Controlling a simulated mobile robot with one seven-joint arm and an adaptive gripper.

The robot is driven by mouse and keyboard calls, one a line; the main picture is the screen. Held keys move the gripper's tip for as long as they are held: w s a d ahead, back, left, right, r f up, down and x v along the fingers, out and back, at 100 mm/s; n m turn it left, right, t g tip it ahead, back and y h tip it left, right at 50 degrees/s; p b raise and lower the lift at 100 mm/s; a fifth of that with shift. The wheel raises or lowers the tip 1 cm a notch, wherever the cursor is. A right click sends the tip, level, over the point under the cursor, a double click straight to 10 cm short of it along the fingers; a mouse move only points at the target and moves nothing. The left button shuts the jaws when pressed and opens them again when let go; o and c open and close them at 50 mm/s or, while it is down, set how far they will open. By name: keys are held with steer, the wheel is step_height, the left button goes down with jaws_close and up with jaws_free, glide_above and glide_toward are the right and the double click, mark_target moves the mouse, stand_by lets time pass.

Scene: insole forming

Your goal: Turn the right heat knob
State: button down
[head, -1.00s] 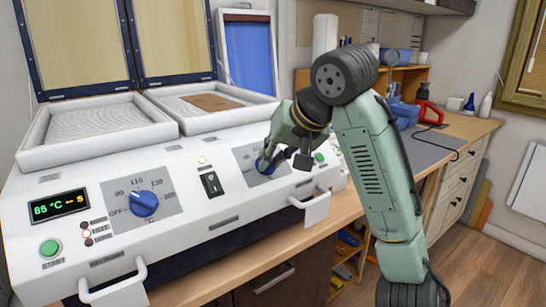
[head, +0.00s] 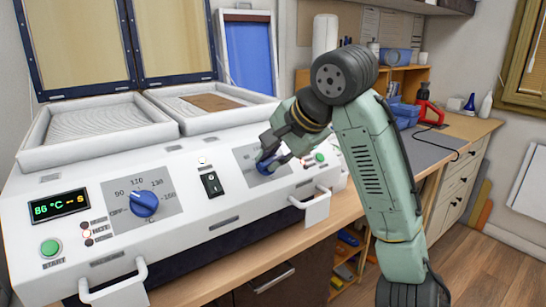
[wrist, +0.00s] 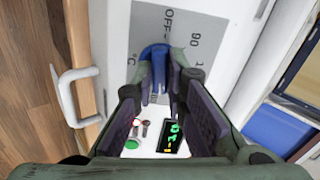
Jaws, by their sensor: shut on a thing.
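The right heat knob (head: 267,163) is blue and sits on a grey dial plate (head: 246,154) on the white machine's sloped front, partly hidden by my gripper. My gripper (head: 262,160) is shut on this knob. In the wrist view the blue knob (wrist: 157,58) shows between the two fingertips of my gripper (wrist: 158,82), with the plate's "OFF" and "90" marks beyond it. The left heat knob (head: 144,204) is blue and stands free on its own plate. The left display (head: 59,207) reads 86 °C.
A black rocker switch (head: 212,184) lies between the two dials. A white handle (head: 318,206) juts out below the right dial, and another handle (head: 113,285) is at lower left. Two open trays (head: 60,152) sit on top. A bench (head: 460,128) stands at right.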

steer(key=shift+r+m, duration=0.1)
steer(key=shift+m, duration=0.7)
steer(key=c, duration=1.6)
jaws_free()
steer(key=v, duration=1.2)
